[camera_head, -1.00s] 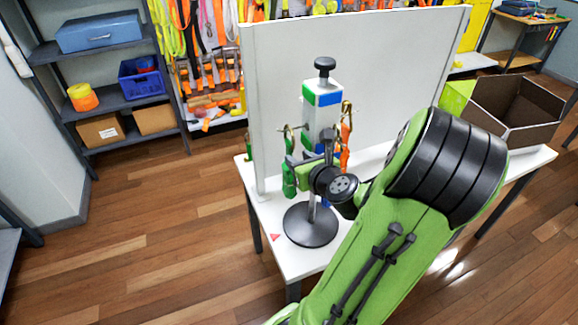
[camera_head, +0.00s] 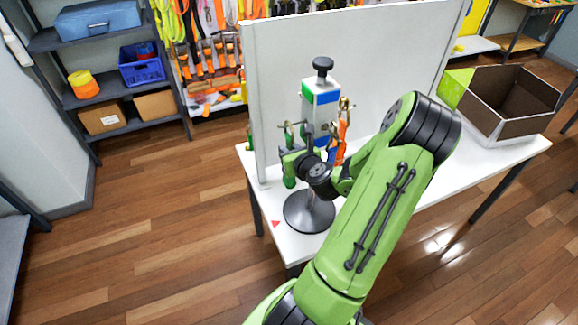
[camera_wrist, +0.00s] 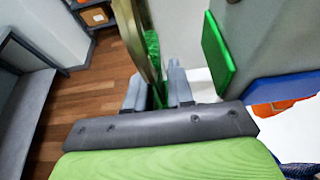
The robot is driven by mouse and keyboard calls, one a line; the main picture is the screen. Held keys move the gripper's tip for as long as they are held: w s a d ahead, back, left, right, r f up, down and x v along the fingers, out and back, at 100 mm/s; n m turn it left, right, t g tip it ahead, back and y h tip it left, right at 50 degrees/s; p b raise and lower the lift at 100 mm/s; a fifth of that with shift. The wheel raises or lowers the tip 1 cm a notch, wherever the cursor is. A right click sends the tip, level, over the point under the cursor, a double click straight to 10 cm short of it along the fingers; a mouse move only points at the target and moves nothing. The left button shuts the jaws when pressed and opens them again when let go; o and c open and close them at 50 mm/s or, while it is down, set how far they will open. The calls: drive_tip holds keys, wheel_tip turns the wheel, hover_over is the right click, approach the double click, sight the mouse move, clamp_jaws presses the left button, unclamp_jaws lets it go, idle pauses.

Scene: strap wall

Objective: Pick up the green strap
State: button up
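The green strap (camera_head: 289,174) hangs from a brass hook on the left of a stand with a black base (camera_head: 309,212). My gripper (camera_head: 300,160) is close in front of it, partly hidden by my wrist. In the wrist view, my gripper (camera_wrist: 158,90) has its two grey fingers apart. The green strap (camera_wrist: 152,50) and its brass hook (camera_wrist: 143,35) show between and just beyond them. I see a gap beside the strap, but contact with one finger is hard to tell.
An orange strap (camera_head: 342,130) hangs on the stand's right. A green plate (camera_wrist: 218,55) is close to the right of the fingers. A white panel (camera_head: 390,75) stands behind. An open box (camera_head: 505,105) sits on the white table's (camera_head: 455,180) right.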

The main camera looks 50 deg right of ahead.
sight(293, 143)
clamp_jaws()
drive_tip(key=shift+r, duration=0.1)
drive_tip(key=shift+r+p, duration=1.65)
drive_tip(key=shift+p, duration=0.4)
drive_tip(key=shift+r, duration=0.1)
